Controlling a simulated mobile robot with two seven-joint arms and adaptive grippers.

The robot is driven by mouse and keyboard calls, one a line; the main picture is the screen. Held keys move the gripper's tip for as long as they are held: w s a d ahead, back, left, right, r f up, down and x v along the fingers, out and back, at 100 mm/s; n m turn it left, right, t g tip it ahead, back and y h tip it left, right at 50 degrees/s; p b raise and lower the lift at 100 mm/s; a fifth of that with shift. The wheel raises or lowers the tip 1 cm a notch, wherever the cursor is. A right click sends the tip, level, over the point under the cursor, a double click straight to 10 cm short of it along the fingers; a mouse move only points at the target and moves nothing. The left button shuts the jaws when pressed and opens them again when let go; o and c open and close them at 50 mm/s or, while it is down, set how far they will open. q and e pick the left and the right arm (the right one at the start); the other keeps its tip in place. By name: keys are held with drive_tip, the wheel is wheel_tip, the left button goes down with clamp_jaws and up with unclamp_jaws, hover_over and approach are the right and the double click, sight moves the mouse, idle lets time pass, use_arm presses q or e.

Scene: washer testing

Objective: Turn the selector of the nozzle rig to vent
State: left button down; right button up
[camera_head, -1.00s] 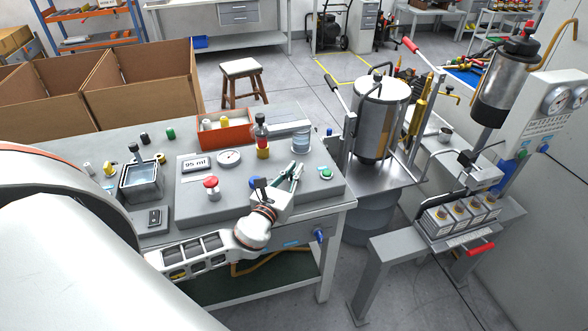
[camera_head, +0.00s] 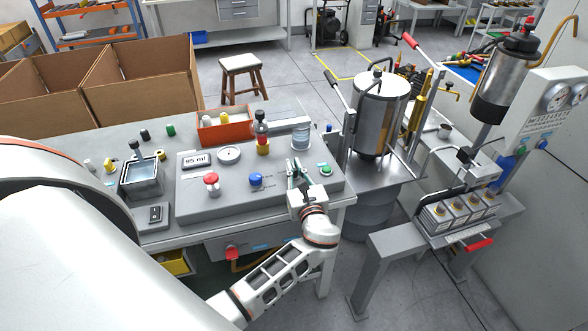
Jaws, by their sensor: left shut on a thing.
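The grey console (camera_head: 200,207) on the bench carries a display reading 95 ml, a round gauge (camera_head: 229,155), a red knob (camera_head: 211,180), a blue knob (camera_head: 256,179) and a green button (camera_head: 325,170). I cannot read the small labels, so which part is the selector and its setting are unclear. My left gripper (camera_head: 297,172) is over the console's right part, between the blue knob and green button, apart from both. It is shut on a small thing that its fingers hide. My right gripper is not in view.
An orange tray (camera_head: 224,138) is at the back. A metal tank (camera_head: 378,112) stands right of the bench.

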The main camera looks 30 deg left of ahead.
use_arm(q)
drive_tip(key=shift+r+n+g+y, duration=0.1)
drive_tip(key=shift+n+g+y, duration=0.2)
drive_tip(key=c, duration=2.1)
unclamp_jaws()
drive_tip(key=shift+c, duration=0.2)
drive_tip(key=shift+s+d, duration=0.15)
drive_tip(key=shift+d, duration=0.05)
drive_tip(key=v, duration=1.1)
drive_tip(key=shift+s, duration=0.2)
drive_tip(key=shift+d, duration=0.2)
